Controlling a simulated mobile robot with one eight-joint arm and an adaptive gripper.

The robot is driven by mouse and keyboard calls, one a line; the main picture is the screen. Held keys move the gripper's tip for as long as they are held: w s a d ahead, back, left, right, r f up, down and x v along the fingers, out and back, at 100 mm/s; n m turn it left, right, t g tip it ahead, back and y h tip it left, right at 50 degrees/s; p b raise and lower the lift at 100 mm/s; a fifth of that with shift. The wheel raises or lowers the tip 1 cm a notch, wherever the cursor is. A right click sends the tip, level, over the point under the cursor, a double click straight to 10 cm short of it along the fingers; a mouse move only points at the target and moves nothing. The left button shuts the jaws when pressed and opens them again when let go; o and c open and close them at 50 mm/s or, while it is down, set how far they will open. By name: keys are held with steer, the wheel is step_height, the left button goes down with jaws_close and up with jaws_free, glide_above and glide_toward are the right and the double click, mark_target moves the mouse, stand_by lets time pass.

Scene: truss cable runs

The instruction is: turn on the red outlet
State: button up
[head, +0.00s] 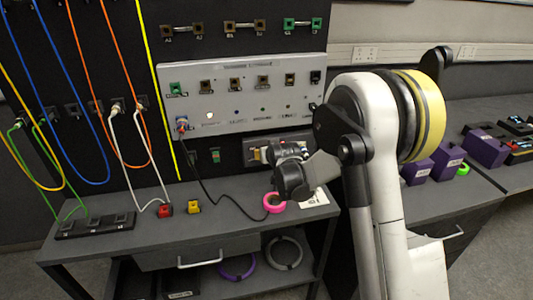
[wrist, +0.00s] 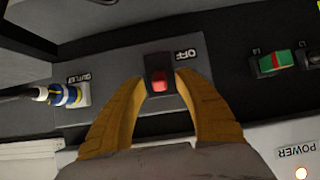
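A red rocker switch (wrist: 159,82) in a black housing sits on a grey plate (wrist: 115,98) in the wrist view. An "OFF" label (wrist: 186,54) is beside it. My gripper (wrist: 160,77) has its two yellow-brown fingers apart, one on each side of the switch. I cannot tell whether the fingertips touch the housing. In the head view my gripper (head: 262,155) is at the small panel below the long light grey panel (head: 238,98), and it hides most of the switch area.
A blue, yellow and white plug (wrist: 66,95) is on the same plate in the wrist view. A green and red switch (wrist: 276,61) is to the right. A black cable (head: 205,190) hangs near my gripper over the desk.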

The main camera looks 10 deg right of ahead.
steer(key=v, duration=1.2)
